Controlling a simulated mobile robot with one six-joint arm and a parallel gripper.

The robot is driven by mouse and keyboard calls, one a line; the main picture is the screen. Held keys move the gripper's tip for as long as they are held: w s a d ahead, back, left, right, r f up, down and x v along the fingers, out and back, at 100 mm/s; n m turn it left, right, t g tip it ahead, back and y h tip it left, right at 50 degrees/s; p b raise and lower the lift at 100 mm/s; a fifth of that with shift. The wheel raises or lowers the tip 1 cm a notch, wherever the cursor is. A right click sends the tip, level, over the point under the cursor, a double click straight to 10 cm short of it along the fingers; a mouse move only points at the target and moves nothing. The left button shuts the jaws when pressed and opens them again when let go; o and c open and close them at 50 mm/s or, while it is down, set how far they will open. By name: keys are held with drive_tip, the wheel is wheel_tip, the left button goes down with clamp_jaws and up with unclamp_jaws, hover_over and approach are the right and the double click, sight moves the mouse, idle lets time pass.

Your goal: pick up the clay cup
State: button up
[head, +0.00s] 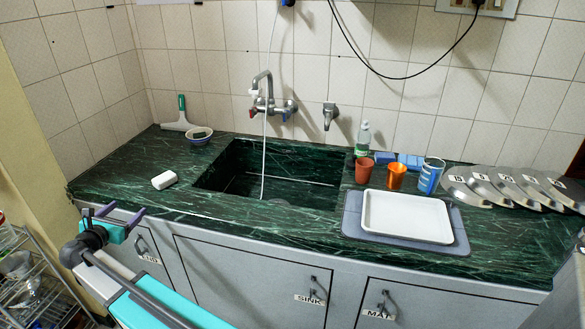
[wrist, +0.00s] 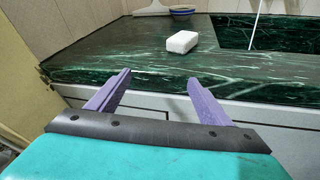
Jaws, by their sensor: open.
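The clay cup (head: 363,171), matte reddish brown, stands on the green marble counter to the right of the sink in the head view. A shiny orange metallic cup (head: 396,177) stands just right of it. My gripper (head: 122,212) is at the far left, in front of the counter's front edge, well away from the cup. Its purple fingers are spread apart and empty in the wrist view (wrist: 160,78). The clay cup does not show in the wrist view.
A white tray (head: 406,217) on a grey mat (head: 352,221) lies in front of the cups. A blue patterned cup (head: 430,175), a bottle (head: 363,139) and numbered metal lids (head: 465,188) stand nearby. The sink (head: 285,187) and white block (head: 164,180) lie left.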

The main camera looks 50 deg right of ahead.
drive_tip(key=s+d, duration=0.1)
drive_tip(key=d, duration=0.4)
drive_tip(key=s+d+r+m+g+h, duration=0.1)
drive_tip(key=s+d, duration=0.1)
drive_tip(key=d, duration=0.3)
drive_tip(key=s+d+g+h, duration=0.1)
drive_tip(key=d, duration=0.5)
drive_tip(key=shift+s+r+m+b, duration=0.15)
drive_tip(key=shift+r+m+b, duration=0.15)
drive_tip(key=shift+r, duration=0.1)
drive_tip(key=s+d+m+g+h, duration=0.1)
drive_tip(key=s+d+m+g, duration=0.15)
drive_tip(key=s+d, duration=0.55)
drive_tip(key=s+d+m+g+h, duration=0.1)
drive_tip(key=s+d+g, duration=0.25)
drive_tip(key=d, duration=0.85)
drive_tip(key=m+g+b, duration=0.2)
drive_tip(key=m+g, duration=0.3)
drive_tip(key=g, duration=0.4)
approach(357, 168)
drive_tip(key=x, duration=0.5)
drive_tip(key=shift+s+d+r, duration=0.2)
drive_tip(key=shift+s+d, duration=0.05)
drive_tip(key=shift+x, duration=1.1)
drive_tip(key=shift+d+f, duration=0.1)
drive_tip(key=shift+d, duration=0.05)
